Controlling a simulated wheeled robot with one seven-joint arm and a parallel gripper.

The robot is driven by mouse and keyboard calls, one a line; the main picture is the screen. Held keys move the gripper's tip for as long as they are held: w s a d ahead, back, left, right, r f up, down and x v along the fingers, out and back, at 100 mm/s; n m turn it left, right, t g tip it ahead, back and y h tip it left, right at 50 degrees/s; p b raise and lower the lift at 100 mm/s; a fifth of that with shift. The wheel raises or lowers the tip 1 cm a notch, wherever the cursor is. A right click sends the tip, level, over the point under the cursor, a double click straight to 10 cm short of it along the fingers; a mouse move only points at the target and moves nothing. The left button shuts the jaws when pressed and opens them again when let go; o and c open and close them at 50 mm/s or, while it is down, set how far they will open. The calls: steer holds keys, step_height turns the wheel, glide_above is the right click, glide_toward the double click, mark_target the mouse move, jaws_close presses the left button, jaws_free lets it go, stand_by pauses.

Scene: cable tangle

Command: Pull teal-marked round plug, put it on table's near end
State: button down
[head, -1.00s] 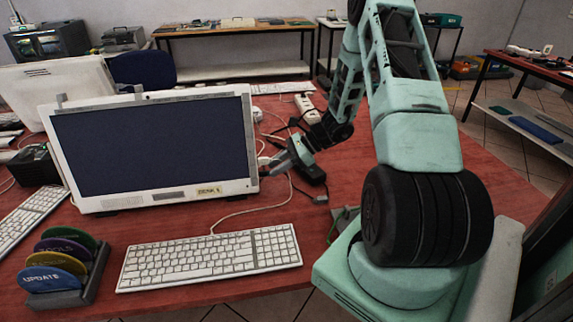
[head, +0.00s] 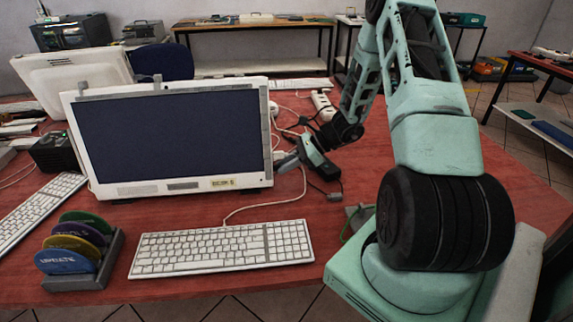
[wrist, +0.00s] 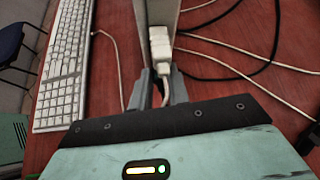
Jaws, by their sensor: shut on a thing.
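A white plug (wrist: 159,46) with a white cable stands at the edge of a pale upright panel in the wrist view. In the head view, a small white plug (head: 279,156) shows at the right side of the monitor (head: 175,137). My gripper (wrist: 159,76) is shut on the plug's rear end, with the cable running back between the fingers. In the head view my gripper (head: 287,163) is low beside the monitor's right edge. No teal mark or round shape can be made out on the plug, and its front end is hidden.
A white keyboard (head: 222,248) lies before the monitor on the red table (head: 345,190). A rack of coloured discs (head: 78,250) stands at the front left. White and black cables and a power strip (head: 322,106) lie behind my gripper. The table right of my gripper is mostly clear.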

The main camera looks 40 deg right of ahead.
steer(key=shift+s+d, duration=0.1)
steer(key=shift+d, duration=0.05)
stand_by(0.4)
steer(key=shift+s+d, duration=0.85)
steer(key=shift+d, duration=0.25)
